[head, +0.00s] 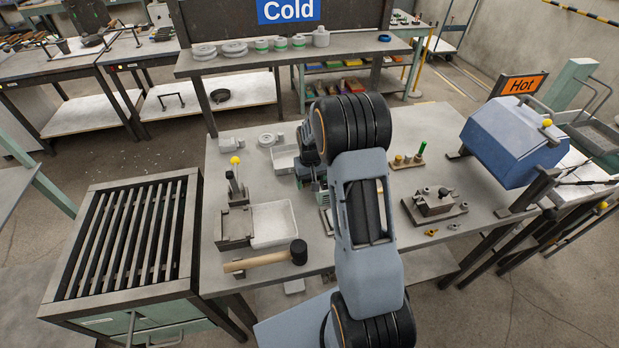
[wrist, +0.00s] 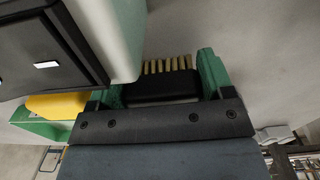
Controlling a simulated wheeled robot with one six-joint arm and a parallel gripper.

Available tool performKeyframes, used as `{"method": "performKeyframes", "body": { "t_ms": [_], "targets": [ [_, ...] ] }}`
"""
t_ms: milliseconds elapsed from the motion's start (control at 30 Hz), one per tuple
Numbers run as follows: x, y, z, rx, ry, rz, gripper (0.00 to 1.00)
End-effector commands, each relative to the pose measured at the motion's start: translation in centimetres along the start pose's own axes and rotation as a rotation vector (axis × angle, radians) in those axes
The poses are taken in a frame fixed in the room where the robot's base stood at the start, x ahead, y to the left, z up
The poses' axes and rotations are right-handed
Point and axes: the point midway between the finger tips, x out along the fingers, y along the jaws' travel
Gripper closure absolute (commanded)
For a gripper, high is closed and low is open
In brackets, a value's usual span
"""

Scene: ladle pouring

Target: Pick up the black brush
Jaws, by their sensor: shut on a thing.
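The black brush (wrist: 158,90) with its row of tan bristles (wrist: 167,66) shows in the wrist view. My gripper (wrist: 165,84) has its green fingers on both sides of the black brush body and is shut on it. The bristles point away from the gripper, towards the top of the picture. In the head view my gripper (head: 312,178) is over the middle of the grey table (head: 345,255), mostly behind my arm. The brush cannot be made out there.
A mallet (head: 265,257) lies at the table's front left beside a white tray (head: 273,222) and a yellow-knobbed fixture (head: 236,190). A metal block on a plate (head: 433,205) stands right of my arm. A blue box (head: 512,140) is at the right, and a slatted grate (head: 125,240) at the left.

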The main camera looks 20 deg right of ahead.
Motion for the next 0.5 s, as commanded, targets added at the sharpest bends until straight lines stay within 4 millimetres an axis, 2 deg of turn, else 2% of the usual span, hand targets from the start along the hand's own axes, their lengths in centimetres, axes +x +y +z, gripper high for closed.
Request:
{"method": "performKeyframes", "body": {
  "t_ms": [267, 500],
  "targets": [
    [-0.7, 0.0, 0.0, 0.0, 0.001, 0.0, 0.51],
    [-4.0, 0.0, -0.1, 0.0, 0.003, 0.0, 0.51]
  ]
}}
